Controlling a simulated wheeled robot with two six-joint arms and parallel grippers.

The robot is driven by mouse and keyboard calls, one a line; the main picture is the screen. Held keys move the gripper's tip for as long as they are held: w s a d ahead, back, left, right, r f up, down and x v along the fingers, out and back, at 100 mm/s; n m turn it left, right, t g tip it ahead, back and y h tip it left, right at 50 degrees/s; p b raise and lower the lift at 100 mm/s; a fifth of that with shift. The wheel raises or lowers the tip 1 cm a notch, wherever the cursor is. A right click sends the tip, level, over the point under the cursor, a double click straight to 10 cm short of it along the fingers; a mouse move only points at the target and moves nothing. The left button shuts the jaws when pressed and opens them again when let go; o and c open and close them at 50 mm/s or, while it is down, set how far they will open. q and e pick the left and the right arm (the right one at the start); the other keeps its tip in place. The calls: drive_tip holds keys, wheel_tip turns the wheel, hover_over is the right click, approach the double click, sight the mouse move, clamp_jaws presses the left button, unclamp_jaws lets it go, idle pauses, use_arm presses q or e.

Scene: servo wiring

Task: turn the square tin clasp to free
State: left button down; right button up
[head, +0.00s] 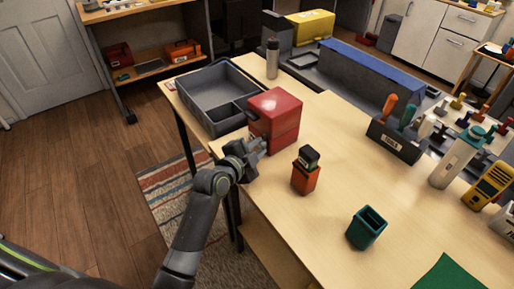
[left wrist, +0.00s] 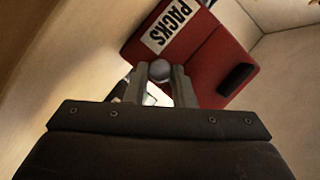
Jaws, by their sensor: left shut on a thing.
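The square tin (head: 275,118) is a red box with a lid, standing on the table beside the grey tray. In the left wrist view the red tin (left wrist: 204,58) carries a white label reading PACKS and a dark block on one side. My left gripper (head: 257,147) is at the tin's near left side. In the left wrist view its fingers (left wrist: 160,78) are closed around a grey rounded knob, the clasp (left wrist: 159,69), against the tin. The clasp is hidden by the gripper in the head view. My right gripper is not in view.
A grey divided tray (head: 215,95) stands behind and left of the tin. An orange holder (head: 305,178) and a teal cup (head: 366,228) stand to the right. A grey bottle (head: 272,58) is behind.

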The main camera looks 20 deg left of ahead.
use_arm(q)
drive_tip(key=shift+r+n+g+p, duration=0.2)
drive_tip(key=shift+n+g+p, duration=0.1)
drive_tip(key=shift+n+p, duration=0.25)
drive_tip(key=shift+a+n+g+h+p, duration=0.15)
drive_tip(key=shift+n+g+h+p, duration=0.25)
drive_tip(key=shift+n+p, duration=0.4)
drive_tip(key=shift+w+n+g+h+p, duration=0.1)
drive_tip(key=shift+n+g+h+p, duration=0.25)
drive_tip(key=shift+n, duration=0.2)
drive_tip(key=shift+w+a+n+g+h+p, duration=0.15)
drive_tip(key=shift+n+g+h+p, duration=0.25)
drive_tip(key=shift+n, duration=0.6)
drive_tip(key=shift+n+g+h, duration=0.25)
drive_tip(key=shift+n+g, duration=0.1)
drive_tip(key=shift+n, duration=0.25)
drive_tip(key=shift+a+f+n+g+h+b, duration=0.15)
drive_tip(key=shift+n+g+h+b, duration=0.15)
drive_tip(key=shift+n+h+b, duration=0.45)
drive_tip(key=n+h, duration=0.1)
drive_tip(key=n, duration=0.1)
drive_tip(key=n+g+h+b, duration=0.1)
drive_tip(key=shift+w+a+n, duration=0.15)
drive_tip(key=shift+n, duration=0.2)
